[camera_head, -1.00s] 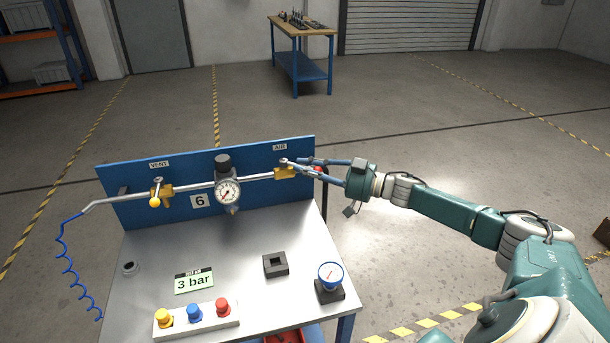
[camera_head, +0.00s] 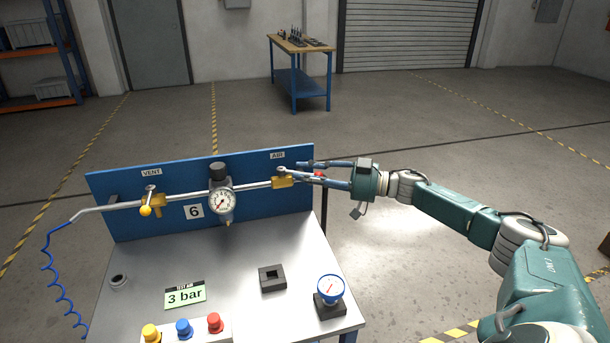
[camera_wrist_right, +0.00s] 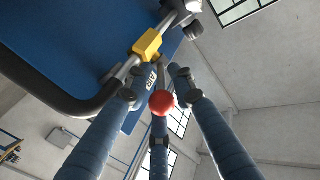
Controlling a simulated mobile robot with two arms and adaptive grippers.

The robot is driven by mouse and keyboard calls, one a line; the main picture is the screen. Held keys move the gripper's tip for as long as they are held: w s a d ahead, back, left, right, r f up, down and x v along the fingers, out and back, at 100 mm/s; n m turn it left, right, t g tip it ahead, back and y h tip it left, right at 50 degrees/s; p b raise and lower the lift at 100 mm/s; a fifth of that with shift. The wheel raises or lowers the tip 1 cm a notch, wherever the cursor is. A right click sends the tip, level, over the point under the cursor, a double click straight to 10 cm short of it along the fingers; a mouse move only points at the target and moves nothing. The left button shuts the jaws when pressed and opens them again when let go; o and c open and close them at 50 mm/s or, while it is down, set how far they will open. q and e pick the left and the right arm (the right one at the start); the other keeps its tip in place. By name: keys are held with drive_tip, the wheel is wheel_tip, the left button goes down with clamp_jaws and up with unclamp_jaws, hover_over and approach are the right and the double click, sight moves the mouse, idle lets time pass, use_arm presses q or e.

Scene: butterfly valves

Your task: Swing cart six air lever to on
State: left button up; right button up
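The cart (camera_head: 250,240) has a blue back panel with a 6 label (camera_head: 194,211). At the panel's right end, the air valve (camera_head: 282,182) has a lever with a red ball knob (camera_head: 319,174), extending right, roughly along the pipe. My right gripper (camera_head: 312,173) is around the knob, fingers pointing left and visibly apart. In the right wrist view, the red knob (camera_wrist_right: 161,102) lies between the spread fingers, with the yellow valve body (camera_wrist_right: 147,45) beyond. I cannot tell whether a finger touches the knob. My left gripper is out of view.
The vent valve's yellow-knobbed lever (camera_head: 146,211) and a gauge (camera_head: 221,201) are along the pipe. A blue gauge (camera_head: 330,287), a dark square block (camera_head: 272,278) and a 3 bar sign (camera_head: 185,296) are on the cart top. Open floor lies right of the cart.

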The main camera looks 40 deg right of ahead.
drive_tip(key=shift+s+d+f, duration=0.1)
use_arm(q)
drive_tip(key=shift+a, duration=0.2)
use_arm(e)
drive_tip(key=v, duration=0.7)
drive_tip(key=shift+s+d, duration=0.25)
drive_tip(key=shift+s, duration=0.05)
